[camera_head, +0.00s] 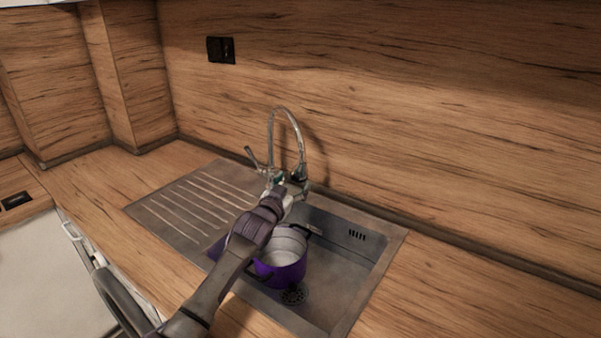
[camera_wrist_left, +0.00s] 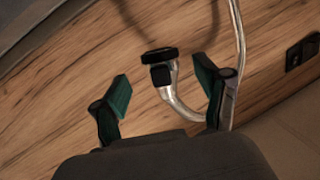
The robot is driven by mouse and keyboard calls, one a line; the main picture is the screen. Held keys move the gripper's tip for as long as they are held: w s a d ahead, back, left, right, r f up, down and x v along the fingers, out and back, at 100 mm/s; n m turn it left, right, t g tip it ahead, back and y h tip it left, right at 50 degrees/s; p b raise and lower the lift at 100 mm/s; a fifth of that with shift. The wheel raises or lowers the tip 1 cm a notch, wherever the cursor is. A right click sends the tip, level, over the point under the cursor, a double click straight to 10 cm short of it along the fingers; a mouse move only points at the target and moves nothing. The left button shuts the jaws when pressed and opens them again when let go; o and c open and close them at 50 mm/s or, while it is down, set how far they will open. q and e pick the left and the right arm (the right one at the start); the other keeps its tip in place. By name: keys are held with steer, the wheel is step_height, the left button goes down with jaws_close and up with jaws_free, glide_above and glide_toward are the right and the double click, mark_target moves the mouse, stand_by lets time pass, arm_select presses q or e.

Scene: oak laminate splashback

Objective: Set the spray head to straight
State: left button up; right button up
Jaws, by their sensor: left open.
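The chrome tap (camera_head: 287,118) rises in a high arch behind the sink, and its slim pipe also shows at the right of the left wrist view (camera_wrist_left: 237,45). My left gripper (camera_head: 278,188) is at the tap's lower part in the head view and hides some of it. In the left wrist view my left gripper (camera_wrist_left: 162,92) is open, with its two green fingers wide apart. A bent chrome tube with a black end piece (camera_wrist_left: 160,60), apparently the spray head, shows between and beyond the fingers. No contact with it is clear. My right gripper is in neither view.
A purple pot (camera_head: 281,272) stands in the sink (camera_head: 352,270) below my left arm. A ribbed drainboard (camera_head: 185,208) lies left of the basin. The wooden splashback (camera_head: 420,120) with a black socket (camera_head: 221,50) is close behind. The counter at the right is clear.

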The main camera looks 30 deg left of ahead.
mark_target(300, 179)
arm_select(q)
steer(key=w, duration=0.4)
steer(key=shift+a+r, duration=0.1)
steer(key=shift+a, duration=0.05)
steer(key=shift+w, duration=0.35)
steer(key=shift+w+a, duration=0.1)
steer(key=shift+w, duration=0.5)
steer(key=shift+c, duration=0.2)
steer(key=c, duration=1.1)
steer(key=shift+r+p, duration=0.1)
steer(key=shift+p, duration=0.45)
steer(key=shift+c, duration=0.2)
steer(key=n+g+p, duration=0.1)
steer(key=p, duration=0.1)
steer(key=d+n+p, duration=0.1)
steer(key=p, duration=0.2)
steer(key=shift+s+g, duration=0.4)
steer(key=shift+d+n+h, duration=0.15)
steer(key=shift+n+h, duration=0.15)
steer(key=shift+h, duration=0.1)
steer(key=shift+f+g, duration=0.3)
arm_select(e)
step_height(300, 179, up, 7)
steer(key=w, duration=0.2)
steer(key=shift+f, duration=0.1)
arm_select(q)
steer(key=o, duration=1.2)
